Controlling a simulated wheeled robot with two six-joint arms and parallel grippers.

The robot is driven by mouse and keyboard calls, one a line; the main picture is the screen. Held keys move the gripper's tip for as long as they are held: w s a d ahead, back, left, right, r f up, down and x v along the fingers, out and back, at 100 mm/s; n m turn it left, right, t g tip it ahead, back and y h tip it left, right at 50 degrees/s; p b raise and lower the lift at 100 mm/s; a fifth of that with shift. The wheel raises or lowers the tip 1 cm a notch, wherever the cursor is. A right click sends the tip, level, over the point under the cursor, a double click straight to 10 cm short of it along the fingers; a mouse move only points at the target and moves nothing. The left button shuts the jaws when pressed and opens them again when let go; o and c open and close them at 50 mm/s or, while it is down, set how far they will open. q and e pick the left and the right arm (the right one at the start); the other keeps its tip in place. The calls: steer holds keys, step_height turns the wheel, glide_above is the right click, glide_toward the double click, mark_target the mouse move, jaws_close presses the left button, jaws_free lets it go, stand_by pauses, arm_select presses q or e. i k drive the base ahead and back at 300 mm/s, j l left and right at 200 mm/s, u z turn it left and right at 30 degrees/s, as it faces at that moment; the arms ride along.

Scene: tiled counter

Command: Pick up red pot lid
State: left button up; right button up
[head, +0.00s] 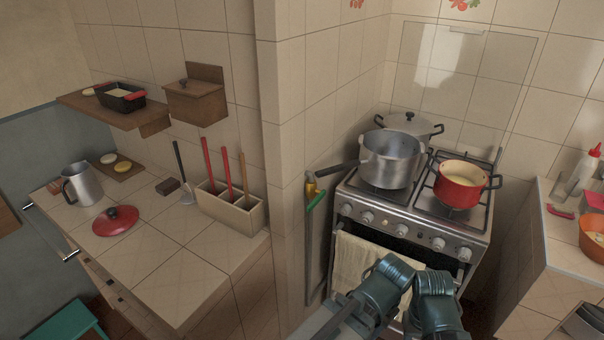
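The red pot lid (122,226) lies flat on the tiled counter at the left, with its dark knob facing up. The red pot (462,188) stands uncovered on the right front of the stove and holds pale contents. Teal links of my own arms show at the bottom, in front of the stove and far to the right of the lid. I cannot make out either gripper's fingers in the head view. Nothing touches the lid.
A metal jug (84,186) stands behind the lid to its left. A utensil box (236,208) is to its right. The tiled counter (182,272) is clear in front. A wall corner (290,150) separates counter and stove (413,217). A teal stool (66,326) stands lower left.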

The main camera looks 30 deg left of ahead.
mark_target(117, 220)
steer(key=u, duration=2.25)
steer(key=j+z, duration=0.1)
steer(key=z, duration=0.7)
steer(key=l+z, duration=0.1)
steer(key=z, duration=1.5)
steer(key=k+j, duration=0.2)
steer(key=j, duration=0.2)
steer(key=k+j, duration=0.15)
steer(key=j, duration=0.25)
steer(key=k+j, duration=0.2)
steer(key=j, duration=0.15)
steer(key=k+j, duration=0.15)
steer(key=j, duration=0.25)
steer(key=k+j+u, duration=0.1)
steer(key=j, duration=0.3)
steer(key=k+j, duration=0.25)
steer(key=j, duration=0.15)
steer(key=k+j, duration=0.15)
steer(key=j, duration=0.25)
